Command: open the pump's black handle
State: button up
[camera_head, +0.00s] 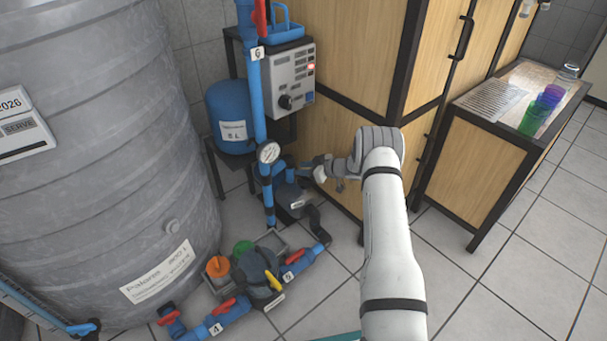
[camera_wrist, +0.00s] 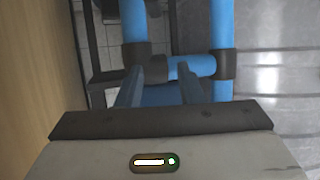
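The pump (camera_head: 291,203) is a dark blue-grey body with a small white label, low on the floor below the round gauge. My gripper (camera_head: 312,172) is just above and right of it, beside the blue pipes. I cannot make out the pump's black handle; the gripper may be covering it. In the wrist view my gripper's two fingers (camera_wrist: 160,78) stand apart, with a gap between them. A blue pipe (camera_wrist: 190,67) with black fittings lies past the fingertips, and I see nothing clearly held.
Valves with red handles (camera_head: 223,306) and a grey tank (camera_head: 100,150) are at left. A control box (camera_head: 289,75) and blue vessel (camera_head: 230,115) stand behind the pipes. Wooden cabinets (camera_head: 350,50) are close behind my gripper. The floor (camera_head: 500,290) at right is clear.

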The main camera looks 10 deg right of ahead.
aim_at(303, 181)
jog(key=shift+r+p, duration=0.45)
jog(key=shift+r, duration=1.15)
